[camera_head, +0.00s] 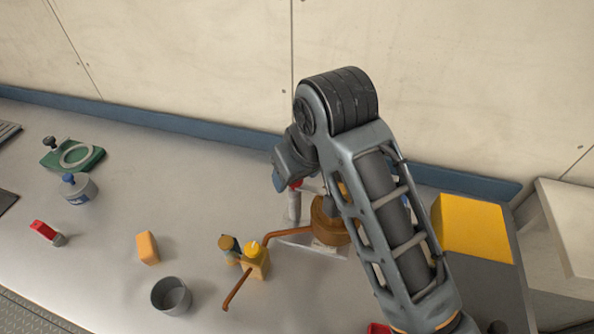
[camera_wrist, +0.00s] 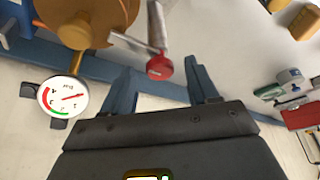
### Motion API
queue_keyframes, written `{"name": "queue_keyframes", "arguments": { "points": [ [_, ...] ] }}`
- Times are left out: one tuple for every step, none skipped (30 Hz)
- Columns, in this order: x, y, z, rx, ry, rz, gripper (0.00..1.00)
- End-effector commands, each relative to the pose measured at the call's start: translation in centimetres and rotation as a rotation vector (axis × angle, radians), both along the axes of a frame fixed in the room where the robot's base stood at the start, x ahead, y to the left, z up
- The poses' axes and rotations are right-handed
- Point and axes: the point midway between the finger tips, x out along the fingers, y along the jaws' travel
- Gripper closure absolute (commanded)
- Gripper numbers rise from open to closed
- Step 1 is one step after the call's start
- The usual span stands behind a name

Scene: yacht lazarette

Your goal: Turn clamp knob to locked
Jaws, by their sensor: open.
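A red round knob (camera_wrist: 159,68) caps a grey post (camera_wrist: 155,25) beside a bronze body with a pressure gauge; it seems to be the clamp knob, but I cannot read any locked mark. In the head view the red knob (camera_head: 296,184) shows partly behind my wrist, and the post (camera_head: 293,206) stands below it. My gripper (camera_wrist: 160,64) is open, with its two blue fingers on either side of the knob in the wrist view. Contact is not visible. In the head view my gripper (camera_head: 279,183) is mostly hidden by my arm.
The bronze body (camera_head: 328,228) and its pipe (camera_head: 285,234) stand close to the post; the gauge (camera_wrist: 63,97) faces the wrist camera. A yellow-knobbed block (camera_head: 257,262), grey cup (camera_head: 171,295), orange block (camera_head: 148,248) and blue-knobbed jar (camera_head: 79,189) lie left. The wall is close behind.

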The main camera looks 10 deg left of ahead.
Motion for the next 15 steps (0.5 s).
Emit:
{"name": "queue_keyframes", "arguments": {
  "points": [
    [0.0, 0.0, 0.0, 0.000, 0.000, 0.000, 0.41],
    [0.0, 0.0, 0.0, 0.000, 0.000, 0.000, 0.41],
    [0.0, 0.0, 0.2, 0.000, 0.000, 0.000, 0.41],
    [-0.1, -0.1, 0.3, 0.001, -0.001, 0.000, 0.41],
    [-0.1, -0.1, 0.5, 0.001, -0.001, 0.000, 0.41],
    [-0.2, -0.2, 0.9, 0.001, -0.001, 0.000, 0.41],
    [-0.3, -0.3, 1.3, 0.001, -0.001, 0.000, 0.41],
    [-0.5, -0.5, 1.7, 0.001, -0.002, 0.001, 0.41],
    [-0.7, -0.6, 2.3, 0.002, -0.004, 0.001, 0.41],
    [-0.8, -0.8, 2.8, 0.001, -0.003, 0.001, 0.41],
    [-0.9, -0.9, 3.3, 0.003, -0.004, 0.001, 0.41],
    [-1.1, -1.1, 3.9, 0.001, -0.003, 0.000, 0.41],
    [-1.2, -1.2, 4.4, 0.003, -0.004, 0.001, 0.41],
    [-1.4, -1.4, 4.8, 0.002, -0.004, 0.001, 0.41],
    [-1.5, -1.6, 5.5, 0.001, -0.003, 0.000, 0.41]
  ]
}}
